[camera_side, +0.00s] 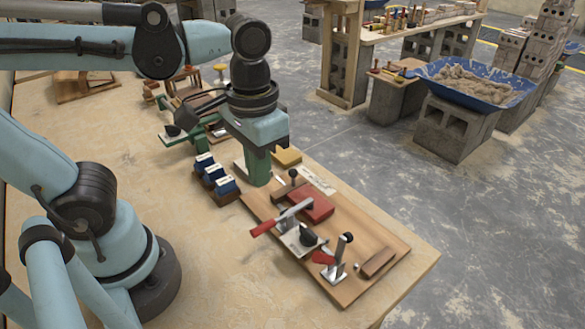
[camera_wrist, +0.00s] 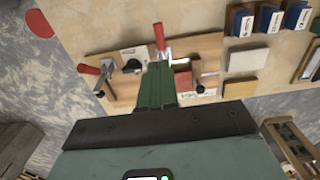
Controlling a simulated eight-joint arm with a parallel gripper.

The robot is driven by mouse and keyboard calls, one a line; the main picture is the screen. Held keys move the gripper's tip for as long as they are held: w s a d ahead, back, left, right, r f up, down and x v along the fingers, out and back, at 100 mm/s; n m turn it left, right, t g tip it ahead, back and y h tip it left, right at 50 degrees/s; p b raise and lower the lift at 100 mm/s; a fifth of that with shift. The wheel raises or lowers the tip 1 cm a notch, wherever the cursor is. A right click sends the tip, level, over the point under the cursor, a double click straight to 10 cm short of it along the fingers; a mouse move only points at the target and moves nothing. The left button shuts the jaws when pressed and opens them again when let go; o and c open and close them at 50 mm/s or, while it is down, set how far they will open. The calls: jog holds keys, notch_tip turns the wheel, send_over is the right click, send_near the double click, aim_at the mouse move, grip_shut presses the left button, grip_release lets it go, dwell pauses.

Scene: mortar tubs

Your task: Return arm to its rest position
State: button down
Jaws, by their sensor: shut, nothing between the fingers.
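My gripper (camera_side: 257,172) hangs over the wooden table (camera_side: 130,150), fingers pointing down, between the small blue boxes and the clamp board. Its green fingers are together and hold nothing. In the wrist view the gripper (camera_wrist: 158,72) covers part of the clamp board (camera_wrist: 210,46). In the side view this wooden board (camera_side: 385,232) carries a red block (camera_side: 311,207) and toggle clamps, one with a red handle (camera_side: 264,228). I cannot tell exactly how high the fingertips are above the table. No marker of a rest position shows.
Several blue boxes (camera_side: 213,173) stand in wooden holders left of the fingers. A yellow block (camera_side: 287,157) lies just behind. More tools stand at the table's far end. A blue tub of mortar (camera_side: 472,82) sits on concrete blocks beyond open floor.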

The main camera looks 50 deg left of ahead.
jog(key=w+a+f+t, duration=0.2)
jog(key=w+a+t, duration=0.3)
jog(key=a+t, duration=0.1)
jog(key=shift+w+a+t, duration=0.25)
jog(key=shift+w+t, duration=0.1)
jog(key=shift+t, duration=0.15)
dwell(0.6)
